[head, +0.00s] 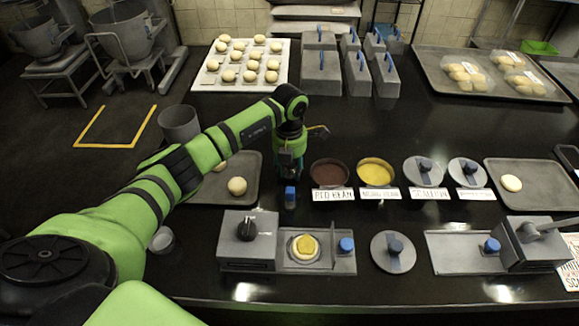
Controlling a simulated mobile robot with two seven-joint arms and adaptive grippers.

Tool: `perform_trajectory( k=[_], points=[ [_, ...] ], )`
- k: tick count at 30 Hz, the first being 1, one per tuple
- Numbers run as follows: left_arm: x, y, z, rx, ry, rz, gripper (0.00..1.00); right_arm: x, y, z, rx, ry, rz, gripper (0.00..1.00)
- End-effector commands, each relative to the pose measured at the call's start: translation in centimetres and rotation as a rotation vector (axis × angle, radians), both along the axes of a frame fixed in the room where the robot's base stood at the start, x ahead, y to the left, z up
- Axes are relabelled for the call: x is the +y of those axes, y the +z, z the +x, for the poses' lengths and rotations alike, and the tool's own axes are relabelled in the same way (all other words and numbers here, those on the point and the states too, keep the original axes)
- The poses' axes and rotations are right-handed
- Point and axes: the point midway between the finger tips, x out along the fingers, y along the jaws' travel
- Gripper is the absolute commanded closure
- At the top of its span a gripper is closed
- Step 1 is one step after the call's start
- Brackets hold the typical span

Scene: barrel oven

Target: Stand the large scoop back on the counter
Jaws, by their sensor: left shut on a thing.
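My left gripper (290,173) points down over the black counter, just left of the red bean bowl. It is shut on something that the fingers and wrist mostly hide. A small blue-topped grey piece (290,194) shows directly below the fingertips, probably part of the large scoop. I cannot tell whether its lower end touches the counter (345,222). My right gripper is not in view.
The red bean bowl (329,173) and a yellow-filled bowl (375,172) stand close to the right, with labels in front. A tray (247,160) with dough balls lies left. A grey press (247,240) stands in front. Blue-handled grey blocks (321,74) stand behind.

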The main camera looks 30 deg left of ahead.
Motion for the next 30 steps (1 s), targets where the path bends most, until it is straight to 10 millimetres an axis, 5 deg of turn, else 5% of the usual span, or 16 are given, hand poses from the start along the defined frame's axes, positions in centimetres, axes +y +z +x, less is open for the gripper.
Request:
perform_trajectory(
  k=[30],
  points=[
    [0.03, -0.92, 0.03, -0.001, 0.0, 0.001, 0.89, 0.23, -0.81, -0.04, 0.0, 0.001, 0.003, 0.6]
  ],
)
